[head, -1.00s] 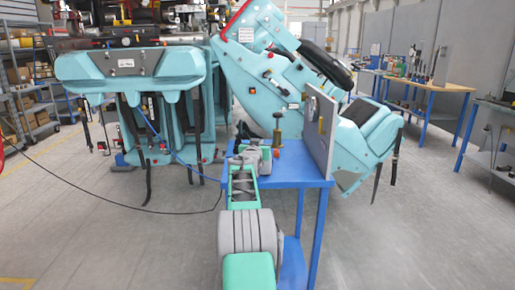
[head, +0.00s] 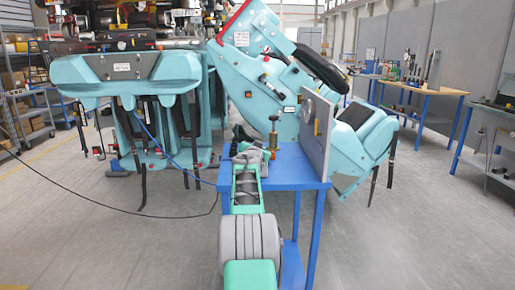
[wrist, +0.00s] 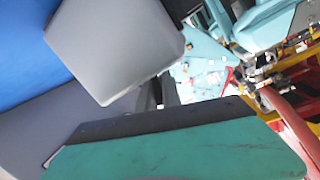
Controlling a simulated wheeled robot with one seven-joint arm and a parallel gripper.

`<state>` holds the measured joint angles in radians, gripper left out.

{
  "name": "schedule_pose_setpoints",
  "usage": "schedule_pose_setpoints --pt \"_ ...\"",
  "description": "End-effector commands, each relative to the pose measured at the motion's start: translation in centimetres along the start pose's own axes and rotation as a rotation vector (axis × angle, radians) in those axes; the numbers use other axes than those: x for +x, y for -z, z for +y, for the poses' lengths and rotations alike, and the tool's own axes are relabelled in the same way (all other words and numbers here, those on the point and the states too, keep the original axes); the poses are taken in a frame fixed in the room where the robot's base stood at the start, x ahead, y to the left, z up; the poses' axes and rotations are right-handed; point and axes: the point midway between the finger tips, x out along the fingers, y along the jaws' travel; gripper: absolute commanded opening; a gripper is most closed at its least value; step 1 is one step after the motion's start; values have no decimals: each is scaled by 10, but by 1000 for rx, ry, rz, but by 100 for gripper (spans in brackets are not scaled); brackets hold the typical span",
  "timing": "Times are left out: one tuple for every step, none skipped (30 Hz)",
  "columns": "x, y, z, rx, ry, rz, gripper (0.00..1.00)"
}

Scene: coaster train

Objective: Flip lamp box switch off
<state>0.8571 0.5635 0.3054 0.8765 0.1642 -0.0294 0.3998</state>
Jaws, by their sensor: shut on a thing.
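My gripper (head: 249,146) is at the far end of my arm, over the blue table (head: 295,177). It looks small and partly hidden by the arm in the head view. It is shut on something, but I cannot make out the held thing. A grey upright panel (head: 316,130) with a round fitting stands at the table's right edge, to the right of my gripper. I cannot tell whether it is the lamp box, and no switch can be made out. In the wrist view, a pale grey block (wrist: 115,45) with rounded corners fills the upper left.
A brass-coloured post (head: 273,135) stands on the table just right of my gripper. A large teal machine (head: 270,80) rises behind the table. A dark cable (head: 120,214) hangs at the left. A workbench (head: 425,88) stands at the right, with open floor between.

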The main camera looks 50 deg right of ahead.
Motion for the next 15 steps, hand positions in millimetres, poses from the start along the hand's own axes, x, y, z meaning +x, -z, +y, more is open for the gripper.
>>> schedule_pose_setpoints --pt "0 0 0 0 0 0 0" --pt "0 0 0 0 0 0 0" --pt "0 0 0 0 0 0 0" --pt "0 0 0 0 0 0 11" --pt "0 0 0 0 0 0 14" --pt "0 0 0 0 0 0 17" --pt "0 0 0 0 0 0 20" --pt "0 0 0 0 0 0 22" --pt "0 0 0 0 0 0 25" --pt "0 0 0 0 0 0 28" --pt "0 0 0 -1 0 0 30" --pt "0 0 0 -1 0 0 31" --pt "0 0 0 -1 0 0 31" --pt "0 0 0 -1 0 0 31" --pt "0 0 0 -1 0 0 31"
